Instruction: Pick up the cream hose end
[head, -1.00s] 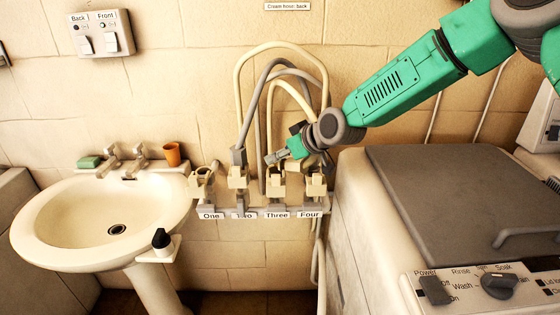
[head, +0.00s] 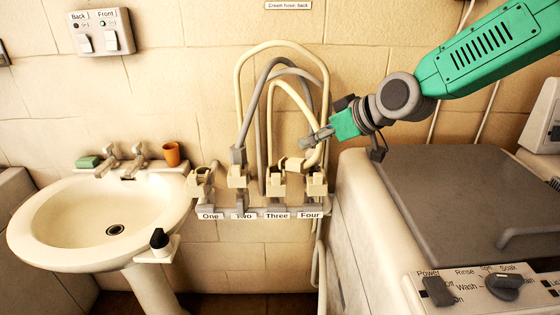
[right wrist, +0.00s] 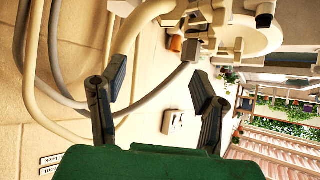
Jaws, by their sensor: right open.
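Two cream hoses (head: 240,95) and grey hoses (head: 262,90) loop up the wall above a row of labelled taps. A cream hose end (head: 292,164) shows low among the loops, just above the taps Three (head: 276,184) and Four (head: 316,183). My right gripper (head: 312,140) is just above and right of this end, pointing left. In the right wrist view the gripper (right wrist: 158,82) is open, with nothing held between its fingers. A thick cream hose (right wrist: 130,35) passes beyond the left finger there. Whether the gripper touches a hose I cannot tell. My left gripper is out of view.
A washbasin (head: 40,225) with a soap block (head: 88,161) and an orange cup (head: 171,154) stands left. A washing machine (head: 455,190) stands right, below my right arm. A wall label (head: 288,5) reads "Cream hose: back". Two switches (head: 101,33) are upper left.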

